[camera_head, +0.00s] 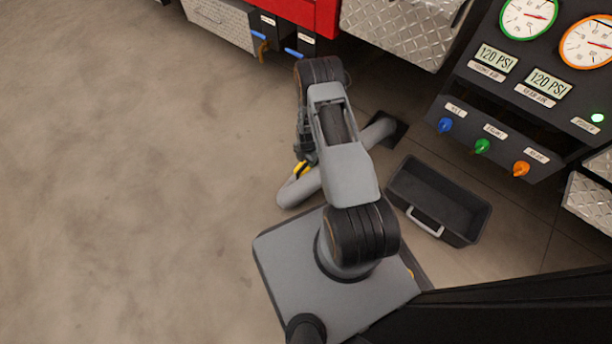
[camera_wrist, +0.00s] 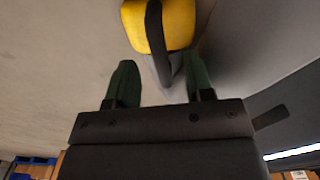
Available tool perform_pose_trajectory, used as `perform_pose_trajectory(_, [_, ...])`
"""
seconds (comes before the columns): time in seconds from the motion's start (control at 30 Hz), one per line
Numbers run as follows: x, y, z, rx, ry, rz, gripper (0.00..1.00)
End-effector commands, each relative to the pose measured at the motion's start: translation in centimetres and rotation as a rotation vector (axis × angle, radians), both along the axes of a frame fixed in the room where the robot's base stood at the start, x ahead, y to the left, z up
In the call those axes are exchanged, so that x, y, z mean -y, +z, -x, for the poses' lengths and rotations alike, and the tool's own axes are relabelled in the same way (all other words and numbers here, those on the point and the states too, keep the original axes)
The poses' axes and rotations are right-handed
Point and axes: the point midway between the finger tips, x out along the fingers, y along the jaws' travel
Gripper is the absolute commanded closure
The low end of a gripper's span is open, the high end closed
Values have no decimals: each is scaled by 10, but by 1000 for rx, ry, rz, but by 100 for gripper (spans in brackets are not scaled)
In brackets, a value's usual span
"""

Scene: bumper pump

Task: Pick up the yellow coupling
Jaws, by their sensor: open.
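The yellow coupling (camera_head: 301,169) shows as a small yellow patch beside the grey hose (camera_head: 296,190) on the floor, partly hidden by my arm in the head view. In the wrist view the yellow coupling (camera_wrist: 178,22) is large at the top centre, cut off by the frame edge, with a dark band across it. A grey part extends below it toward my gripper. My gripper (camera_wrist: 161,78) is open, its two green fingertips apart, with the yellow part beyond the tips. I cannot tell whether either finger touches anything. In the head view my gripper is mostly hidden by the arm.
A black open bin (camera_head: 466,223) with a light handle stands to the right of my arm. A gauge panel (camera_head: 520,85) with coloured knobs is at the upper right. Diamond-plate and red bodywork (camera_head: 300,10) line the top. The floor (camera_head: 130,180) at left is clear.

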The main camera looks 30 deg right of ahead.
Motion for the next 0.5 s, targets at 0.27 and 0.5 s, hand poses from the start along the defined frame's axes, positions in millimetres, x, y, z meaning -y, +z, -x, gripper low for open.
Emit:
perform_pose_trajectory(0.27, [-2, -41, 1, 0, 0, -1, 52])
perform_pose_trajectory(0.5, [-2, -41, 0, 1, 0, 0, 52])
